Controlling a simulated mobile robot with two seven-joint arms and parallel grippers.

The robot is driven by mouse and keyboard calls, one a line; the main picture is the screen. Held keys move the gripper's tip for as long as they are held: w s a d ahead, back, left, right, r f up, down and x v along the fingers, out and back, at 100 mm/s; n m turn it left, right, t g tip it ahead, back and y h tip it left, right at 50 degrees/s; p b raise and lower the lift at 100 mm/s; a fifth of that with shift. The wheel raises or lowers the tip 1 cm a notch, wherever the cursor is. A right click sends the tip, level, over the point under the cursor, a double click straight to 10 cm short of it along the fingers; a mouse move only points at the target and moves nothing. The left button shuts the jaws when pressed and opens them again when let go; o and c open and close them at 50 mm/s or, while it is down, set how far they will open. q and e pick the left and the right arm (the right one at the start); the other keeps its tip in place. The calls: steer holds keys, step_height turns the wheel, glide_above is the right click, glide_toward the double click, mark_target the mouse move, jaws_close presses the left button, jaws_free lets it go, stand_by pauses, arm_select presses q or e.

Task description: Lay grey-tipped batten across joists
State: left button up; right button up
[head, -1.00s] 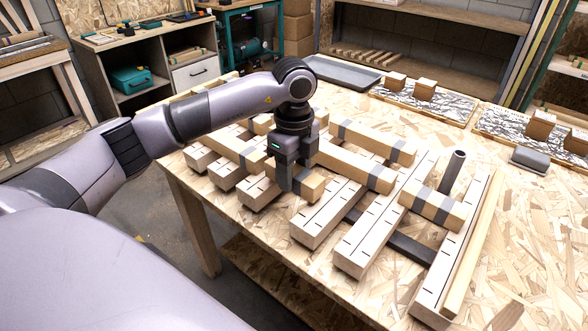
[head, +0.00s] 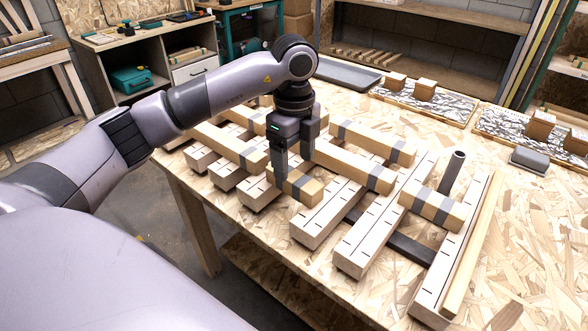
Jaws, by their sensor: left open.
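My left gripper (head: 294,170) is open over the middle of the table. Its fingers are at a short batten with grey bands (head: 309,190), which lies across the pale joists (head: 326,212). One finger hides part of this batten, and I cannot tell whether either finger touches it. A longer batten with a grey band near its right end (head: 352,168) lies just behind. Another grey-banded batten (head: 368,137) lies farther back, and one more (head: 435,206) lies across the joists on the right. A further batten (head: 228,143) lies to the left. My right gripper is not in view.
A dark upright post (head: 452,172) stands by the right batten. A dark bar (head: 405,246) runs between joists. A grey tray (head: 345,74) and foil-covered boards with wooden blocks (head: 425,90) lie at the back.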

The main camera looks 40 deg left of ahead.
mark_target(293, 176)
arm_select(q)
step_height(293, 176, up, 9)
steer(key=shift+p, duration=0.4)
steer(key=shift+s+f, duration=0.1)
stand_by(0.3)
